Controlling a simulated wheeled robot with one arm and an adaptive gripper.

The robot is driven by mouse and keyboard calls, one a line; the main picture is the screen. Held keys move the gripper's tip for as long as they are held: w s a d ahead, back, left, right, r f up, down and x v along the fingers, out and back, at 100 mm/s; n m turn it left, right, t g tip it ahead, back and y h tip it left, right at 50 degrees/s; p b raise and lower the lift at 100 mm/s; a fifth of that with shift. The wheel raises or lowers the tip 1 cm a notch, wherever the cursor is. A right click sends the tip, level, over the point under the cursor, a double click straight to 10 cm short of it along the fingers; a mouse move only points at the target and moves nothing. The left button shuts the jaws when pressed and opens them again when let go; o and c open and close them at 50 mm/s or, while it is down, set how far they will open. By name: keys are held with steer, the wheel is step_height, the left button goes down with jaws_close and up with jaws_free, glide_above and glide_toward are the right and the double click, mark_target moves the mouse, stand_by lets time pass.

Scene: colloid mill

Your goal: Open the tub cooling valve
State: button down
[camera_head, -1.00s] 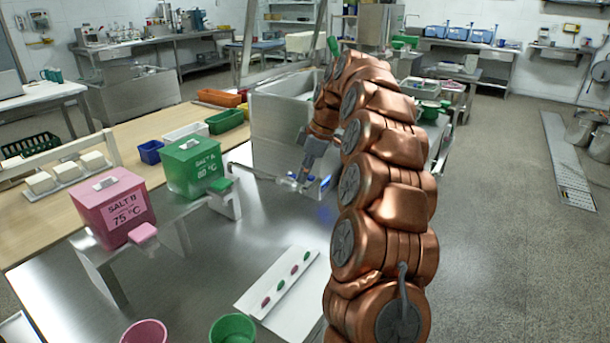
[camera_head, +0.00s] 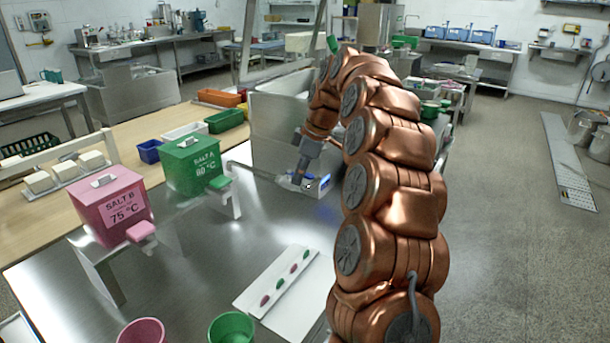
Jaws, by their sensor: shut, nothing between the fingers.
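The steel tub (camera_head: 270,125) stands at the far end of the steel table. A thin pipe (camera_head: 252,171) runs low in front of it toward a small pale fitting with a blue part (camera_head: 323,181). I cannot tell whether this blue part is the valve handle or a label. My gripper (camera_head: 298,182) is shut and empty, pointing down at the left side of this fitting. I cannot tell whether its tips touch it. The fingertips are small, and my gripper hides part of the fitting. My arm hides the tub's right side.
A green SALT A box (camera_head: 192,168) and a pink SALT B box (camera_head: 108,208) stand left on steel stands. A white strip with coloured ovals (camera_head: 278,284) and pink (camera_head: 142,332) and green (camera_head: 231,329) cups are nearer. The table between strip and tub is clear.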

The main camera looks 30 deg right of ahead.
steer(key=w+a+p+v, duration=0.1)
steer(key=p+v, duration=0.2)
steer(key=v, duration=0.6)
steer(key=shift+w+r, duration=0.5)
steer(key=shift+w, duration=0.2)
stand_by(0.3)
stand_by(0.6)
